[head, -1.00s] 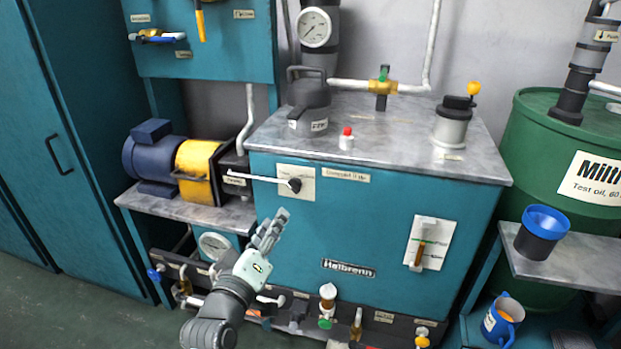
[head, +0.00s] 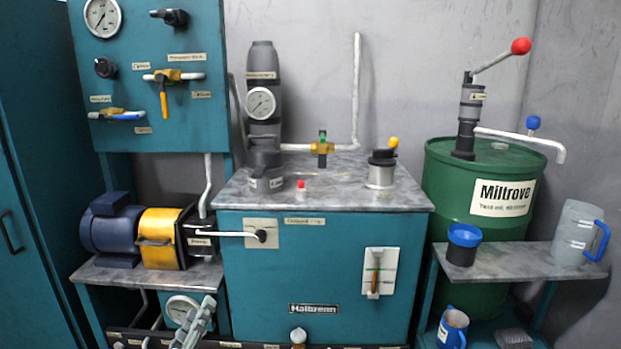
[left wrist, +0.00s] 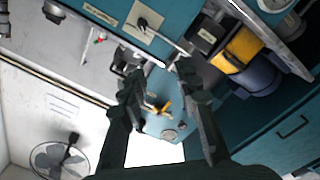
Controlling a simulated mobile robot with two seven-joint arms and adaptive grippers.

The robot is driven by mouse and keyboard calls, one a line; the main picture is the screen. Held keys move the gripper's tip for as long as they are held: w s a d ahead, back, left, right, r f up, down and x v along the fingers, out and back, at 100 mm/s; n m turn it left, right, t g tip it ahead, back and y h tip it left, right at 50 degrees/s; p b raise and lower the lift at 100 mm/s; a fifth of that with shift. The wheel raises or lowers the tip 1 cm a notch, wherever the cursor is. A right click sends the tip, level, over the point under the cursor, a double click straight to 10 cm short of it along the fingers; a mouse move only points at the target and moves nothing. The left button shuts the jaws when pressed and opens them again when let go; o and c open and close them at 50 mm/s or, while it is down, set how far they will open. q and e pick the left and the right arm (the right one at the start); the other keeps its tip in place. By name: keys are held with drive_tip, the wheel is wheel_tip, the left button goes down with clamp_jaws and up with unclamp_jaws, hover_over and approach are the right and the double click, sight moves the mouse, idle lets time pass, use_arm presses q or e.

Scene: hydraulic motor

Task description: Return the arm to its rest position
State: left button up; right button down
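My left gripper (head: 200,318) shows at the bottom of the head view, in front of the teal tank cabinet's lower left part and the small lower gauge. Only its fingers show there; the rest of the arm is below the picture edge. In the left wrist view the two dark fingers of the left gripper (left wrist: 157,72) stand apart with nothing between them, so it is open and empty. My right gripper is not in either view.
The teal tank cabinet (head: 260,280) carries a lever handle (head: 230,234) on its front. A motor with a yellow coupling guard (head: 160,238) stands on the left shelf. A green drum (head: 450,190) and a side shelf (head: 500,262) are at right. A fan (left wrist: 58,160) shows in the wrist view.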

use_arm(q)
drive_tip(key=w+a+r+m+g+h, duration=0.1)
drive_tip(key=a+r+m+h, duration=0.15)
drive_tip(key=a+m, duration=0.6)
drive_tip(key=s+a+f+m+g+y, duration=0.1)
drive_tip(key=s+a+f+g, duration=0.15)
drive_tip(key=f, duration=0.55)
drive_tip(key=s+a+f+g+y, duration=0.1)
drive_tip(key=a+f+g+y, duration=0.15)
drive_tip(key=f, duration=0.45)
drive_tip(key=s+a+f+m+g+y, duration=0.15)
drive_tip(key=a+f, duration=0.25)
drive_tip(key=f, duration=0.4)
drive_tip(key=s+a+f+m+g+y, duration=0.1)
drive_tip(key=s+a+f+g+y, duration=0.1)
drive_tip(key=s+a+f+g, duration=0.55)
drive_tip(key=s+a+f+m+y, duration=0.15)
drive_tip(key=s+a+f, duration=0.35)
drive_tip(key=s+f, duration=0.6)
drive_tip(key=s+d+f+n+h, duration=0.1)
drive_tip(key=s+d+f+h, duration=0.1)
drive_tip(key=d, duration=0.9)
drive_tip(key=s+d+f+n+h, duration=0.1)
drive_tip(key=s+d+f+n, duration=0.1)
drive_tip(key=d, duration=0.9)
drive_tip(key=shift+s+d+f+g+h, duration=0.4)
drive_tip(key=shift+s+f, duration=0.05)
drive_tip(key=shift+f, duration=0.4)
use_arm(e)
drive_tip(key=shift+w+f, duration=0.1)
